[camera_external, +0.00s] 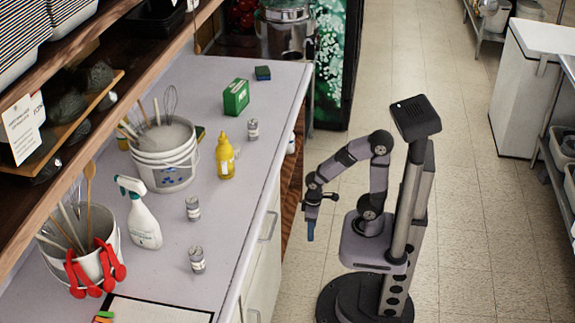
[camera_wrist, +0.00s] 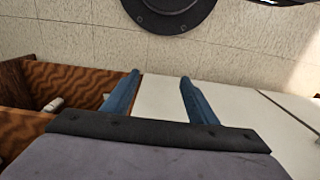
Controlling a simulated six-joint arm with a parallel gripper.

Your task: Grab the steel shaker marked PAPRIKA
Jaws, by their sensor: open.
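Three steel shakers with pale labels stand upright on the grey counter (camera_external: 240,85): one at the back right (camera_external: 252,129), one in the middle (camera_external: 192,208) and one nearer the front (camera_external: 197,259). The label writing is too small to read, so I cannot tell which is marked PAPRIKA. My gripper (camera_external: 311,228) hangs pointing down over the aisle, to the right of the counter and apart from all the shakers. In the wrist view its two blue fingers (camera_wrist: 159,88) are spread with nothing between them; no shaker is recognisable there.
A yellow bottle (camera_external: 226,158), a white spray bottle (camera_external: 140,213), a green box (camera_external: 236,97) and a sponge (camera_external: 263,73) stand around the shakers. Utensil buckets (camera_external: 165,165) line the left side under the shelf. The counter's right edge faces my arm; the aisle floor (camera_external: 475,230) is clear.

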